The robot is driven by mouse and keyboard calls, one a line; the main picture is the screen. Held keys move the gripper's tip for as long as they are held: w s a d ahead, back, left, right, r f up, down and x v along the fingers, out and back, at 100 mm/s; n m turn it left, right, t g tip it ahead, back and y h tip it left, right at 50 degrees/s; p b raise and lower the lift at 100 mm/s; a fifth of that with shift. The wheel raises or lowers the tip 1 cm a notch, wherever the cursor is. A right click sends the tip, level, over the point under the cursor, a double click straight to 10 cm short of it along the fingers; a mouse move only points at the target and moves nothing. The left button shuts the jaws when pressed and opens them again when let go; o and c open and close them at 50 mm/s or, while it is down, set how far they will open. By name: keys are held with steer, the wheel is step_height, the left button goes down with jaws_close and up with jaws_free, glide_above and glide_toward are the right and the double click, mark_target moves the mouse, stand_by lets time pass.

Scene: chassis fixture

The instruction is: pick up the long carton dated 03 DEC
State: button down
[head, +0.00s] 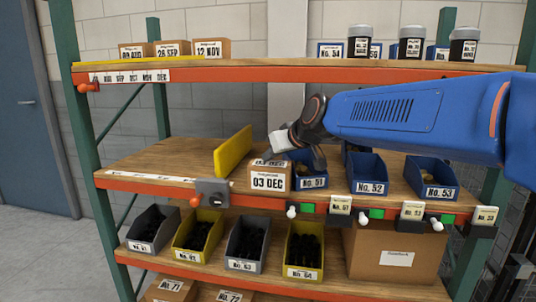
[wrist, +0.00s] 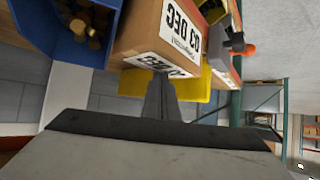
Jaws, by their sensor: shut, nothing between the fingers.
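The long carton dated 03 DEC (head: 268,182) is brown cardboard with white date labels on its front and top. It stands on the middle shelf between a yellow divider (head: 233,151) and the blue bin No. 51 (head: 309,178). In the wrist view the carton (wrist: 138,38) fills the upper middle, turned sideways, with both labels showing. My gripper (head: 272,154) is above the carton's top in the head view. In the wrist view its fingers (wrist: 161,82) are together and empty, overlapping the edge of the top label. Whether they touch the carton cannot be told.
Blue bins No. 52 (head: 367,175) and No. 53 (head: 431,179) stand to the right. The top shelf (head: 300,70) spans above, with small dated cartons (head: 208,48) and dark jars (head: 411,42). The shelf left of the divider (head: 165,160) is bare.

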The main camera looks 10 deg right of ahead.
steer(key=shift+f, duration=0.55)
steer(key=shift+r, duration=0.65)
steer(key=shift+w+r, duration=0.1)
